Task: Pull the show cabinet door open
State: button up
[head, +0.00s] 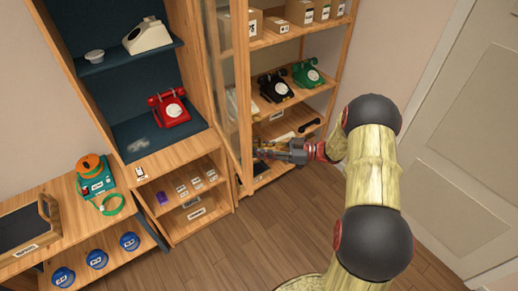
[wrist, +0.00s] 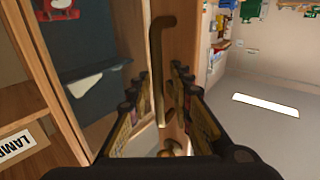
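The show cabinet (head: 184,70) stands at the left in the head view, with a blue interior. Its wood-framed glass door (head: 241,80) stands out from the cabinet's right side, and the blue interior is uncovered. My gripper (head: 260,149) is at the door's outer edge, low down. In the wrist view, a long brass handle (wrist: 158,60) runs upright along the door's wooden frame (wrist: 185,35). The fingers of my gripper (wrist: 160,95) are apart, one on each side of the handle. Whether either finger touches it I cannot tell.
A red dial phone (head: 169,107) and a white one (head: 147,36) sit inside the cabinet. An open shelf (head: 290,37) with black and green phones stands behind my gripper. A low bench (head: 60,205) is at left. The wooden floor (head: 225,255) in front is clear.

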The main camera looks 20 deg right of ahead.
dwell(0.3)
jog(key=v, duration=1.2)
